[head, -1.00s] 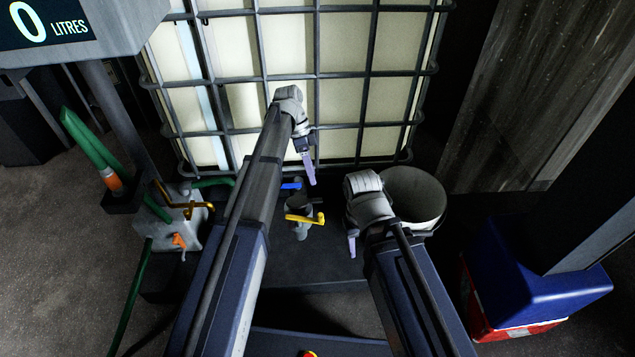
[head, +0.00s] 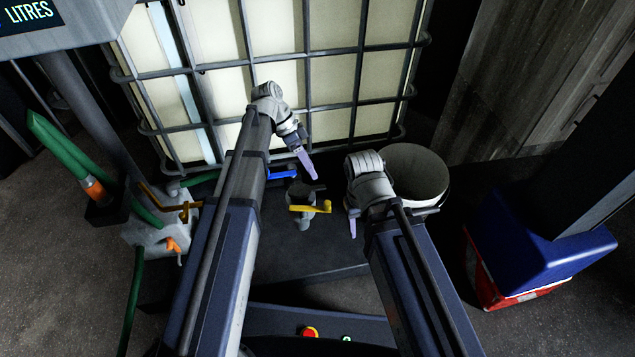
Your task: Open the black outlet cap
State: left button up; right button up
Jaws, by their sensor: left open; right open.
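A dark grey outlet fitting (head: 303,222) sits below the front of the caged tank, with a yellow handle (head: 310,208) across it and a blue handle (head: 283,174) behind. The black outlet cap cannot be told apart from the dark fitting. My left gripper (head: 306,165) is open and empty, with its pale fingers above and behind the yellow handle, apart from it. My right gripper (head: 352,227) is open and empty to the right of the fitting, partly hidden by its own wrist.
The caged tank (head: 276,63) fills the back. A grey block (head: 150,240) with yellow and orange handles and green hoses is at left. A blue and red box (head: 555,250) is at right.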

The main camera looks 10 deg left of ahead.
aim_at(321, 186)
pick_arm(q)
jog(key=b+x, duration=0.4)
jog(key=x, duration=0.1)
jog(key=shift+d+f, duration=0.1)
jog(key=shift+f, duration=0.15)
grip_shut()
dwell(1.2)
